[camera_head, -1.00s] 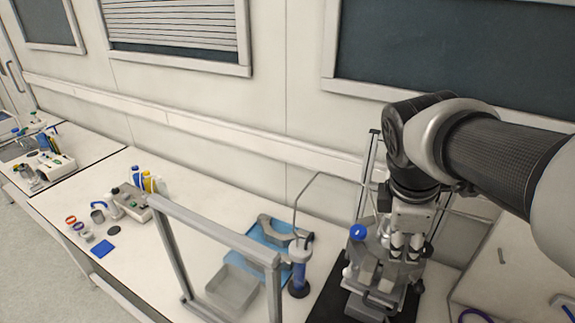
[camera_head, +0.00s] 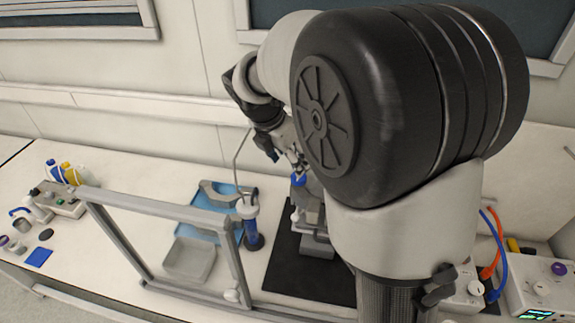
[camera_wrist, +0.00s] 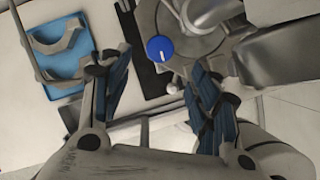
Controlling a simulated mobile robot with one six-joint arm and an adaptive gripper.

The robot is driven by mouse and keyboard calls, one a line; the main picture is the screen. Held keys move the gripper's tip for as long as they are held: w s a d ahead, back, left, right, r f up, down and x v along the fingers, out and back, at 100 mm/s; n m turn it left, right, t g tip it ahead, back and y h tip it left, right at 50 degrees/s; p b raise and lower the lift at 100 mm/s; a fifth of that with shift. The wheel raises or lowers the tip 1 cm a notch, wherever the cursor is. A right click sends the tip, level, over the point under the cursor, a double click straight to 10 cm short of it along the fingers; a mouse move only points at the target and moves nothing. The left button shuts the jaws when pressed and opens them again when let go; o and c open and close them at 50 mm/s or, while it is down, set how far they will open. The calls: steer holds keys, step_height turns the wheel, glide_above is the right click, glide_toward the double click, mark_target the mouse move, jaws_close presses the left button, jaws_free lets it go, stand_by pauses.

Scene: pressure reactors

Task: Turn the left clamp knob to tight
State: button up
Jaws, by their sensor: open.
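The left clamp knob is a round blue knob with a white pointer line (camera_wrist: 160,49), in the upper middle of the wrist view. In the head view the blue knob (camera_head: 298,180) shows small on the left side of the reactor (camera_head: 316,236), partly hidden by my arm. My gripper (camera_wrist: 155,88) is open in the wrist view, its two blue-padded fingers spread apart, with the knob between and beyond their tips. Nothing is between the pads. I cannot tell whether a finger touches the knob. In the head view my gripper (camera_head: 280,147) is beside the knob, mostly blocked by the arm.
A blue tray (camera_head: 207,231) with a grey clamp ring lies left of the reactor. A blue-bodied cylinder (camera_head: 253,236) with a bent tube stands between them. A grey frame (camera_head: 150,207) and an empty grey bin (camera_head: 190,259) are at the front left. A device with cables (camera_head: 538,289) is at right.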

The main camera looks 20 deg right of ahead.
mark_target(298, 181)
steer(key=b+x, duration=0.1)
steer(key=x, duration=0.7)
steer(key=shift+d+f, duration=0.15)
steer(key=shift+f, duration=0.2)
steer(key=shift+c, duration=0.5)
steer(key=c, duration=1)
